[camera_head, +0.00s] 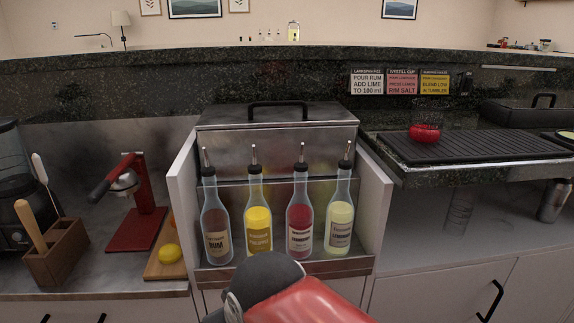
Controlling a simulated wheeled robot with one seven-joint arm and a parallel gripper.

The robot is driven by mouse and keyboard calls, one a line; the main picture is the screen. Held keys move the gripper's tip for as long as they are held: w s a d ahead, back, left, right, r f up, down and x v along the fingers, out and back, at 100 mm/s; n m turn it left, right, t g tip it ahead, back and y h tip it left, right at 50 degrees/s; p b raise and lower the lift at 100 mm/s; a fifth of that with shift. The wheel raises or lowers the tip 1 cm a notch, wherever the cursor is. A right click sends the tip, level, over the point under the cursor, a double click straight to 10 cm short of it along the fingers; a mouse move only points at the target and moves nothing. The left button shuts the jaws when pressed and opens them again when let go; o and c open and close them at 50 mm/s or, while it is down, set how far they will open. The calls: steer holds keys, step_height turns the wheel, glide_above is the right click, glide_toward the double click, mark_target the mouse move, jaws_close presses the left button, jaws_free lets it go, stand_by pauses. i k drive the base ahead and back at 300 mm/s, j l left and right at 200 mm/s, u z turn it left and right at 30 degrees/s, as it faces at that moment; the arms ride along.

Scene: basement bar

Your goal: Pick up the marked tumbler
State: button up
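A clear glass tumbler (459,212) stands upright on the lower counter at the right, under the overhang of the raised bar top. Faint lines show on its side, but I cannot read them as marks. Part of my arm, red with a dark grey end, shows at the bottom middle in front of the bottle well. My gripper's fingers are not visible, and nothing held shows.
Several spouted bottles, one labelled rum (216,225), stand in a metal well (290,267) between white side panels. A steel shaker (553,201) is right of the tumbler. Above it are a black bar mat (480,148) and a red item (424,134). A red juicer (135,230) stands left.

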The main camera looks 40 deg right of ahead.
mark_target(428, 117)
steer(key=z, duration=1.95)
steer(key=l, duration=0.5)
steer(key=k, duration=0.05)
